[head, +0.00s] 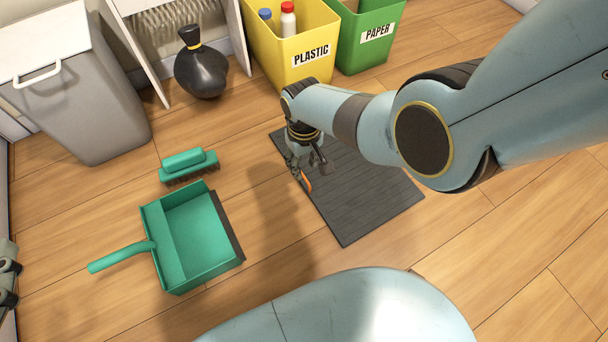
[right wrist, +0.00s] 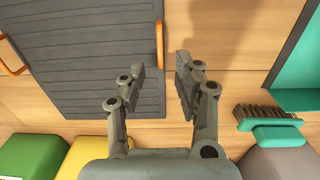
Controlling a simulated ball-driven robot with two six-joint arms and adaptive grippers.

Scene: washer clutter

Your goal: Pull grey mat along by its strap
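The grey mat (head: 365,200) lies flat on the wooden floor; its ribbed top also fills the left of the right wrist view (right wrist: 85,60). An orange strap (head: 307,183) is on its near-left edge, partly hidden by my right gripper (head: 304,168) in the head view. In the right wrist view this strap (right wrist: 159,45) appears ahead of the gap between the open, empty fingers of my right gripper (right wrist: 158,78). A second orange strap (right wrist: 10,58) is on the mat's opposite edge. My left gripper (head: 8,275) shows only partly at the left edge.
A green dustpan (head: 195,240) and a brush (head: 188,165) lie left of the mat. Yellow (head: 290,60) and green (head: 370,35) bins, a black bag (head: 200,72) and a grey bin (head: 85,100) stand behind. The floor at the lower right is clear.

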